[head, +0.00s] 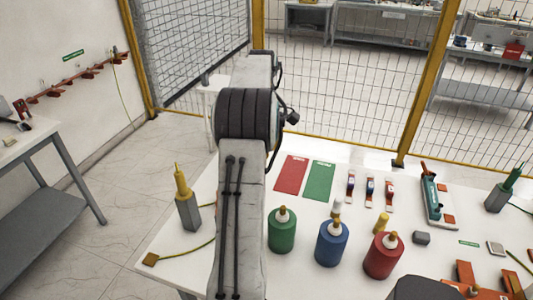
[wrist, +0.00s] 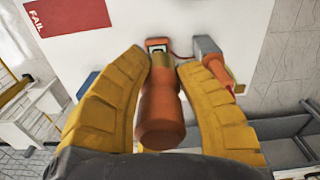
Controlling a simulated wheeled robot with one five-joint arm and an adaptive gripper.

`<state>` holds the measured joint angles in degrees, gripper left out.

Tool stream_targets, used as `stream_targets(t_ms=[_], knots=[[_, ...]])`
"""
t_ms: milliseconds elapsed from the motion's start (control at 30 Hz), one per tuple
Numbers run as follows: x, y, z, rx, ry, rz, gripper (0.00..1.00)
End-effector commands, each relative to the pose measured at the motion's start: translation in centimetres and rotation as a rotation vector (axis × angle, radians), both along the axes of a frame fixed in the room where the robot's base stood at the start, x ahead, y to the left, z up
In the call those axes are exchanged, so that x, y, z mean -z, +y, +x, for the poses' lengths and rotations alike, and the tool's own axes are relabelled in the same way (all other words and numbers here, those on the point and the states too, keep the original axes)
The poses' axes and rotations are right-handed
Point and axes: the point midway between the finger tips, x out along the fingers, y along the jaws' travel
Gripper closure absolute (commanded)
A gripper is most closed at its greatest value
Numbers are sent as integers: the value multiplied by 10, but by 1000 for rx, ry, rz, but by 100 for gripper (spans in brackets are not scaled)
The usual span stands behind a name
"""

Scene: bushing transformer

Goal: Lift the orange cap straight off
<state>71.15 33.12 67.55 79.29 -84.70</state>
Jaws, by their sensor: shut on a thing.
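The orange cap (wrist: 161,108) is a rounded orange piece in the middle of the wrist view. My gripper (wrist: 166,68) has two thick yellow fingers, one on each side of the cap, and is shut on it. The cap's narrower end lies between the fingertips and its wide end faces the camera. What lies directly under the cap is hidden, so I cannot tell whether it touches anything there. In the head view, my own arm hides the gripper and the cap.
Green (head: 282,232), blue (head: 331,243) and red (head: 383,256) cylinders stand on the white table. A grey block with a yellow top (head: 188,208) stands left of my arm. Red (head: 291,174) and green (head: 318,181) sheets lie further back. A wire fence (head: 360,105) stands behind.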

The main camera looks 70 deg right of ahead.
Motion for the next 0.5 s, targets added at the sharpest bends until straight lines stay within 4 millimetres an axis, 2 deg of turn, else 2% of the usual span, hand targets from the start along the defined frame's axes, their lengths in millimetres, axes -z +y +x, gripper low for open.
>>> stream_targets(t_ms=[500], knots=[[-37, 0, 0, 0, 0, -2, 100]])
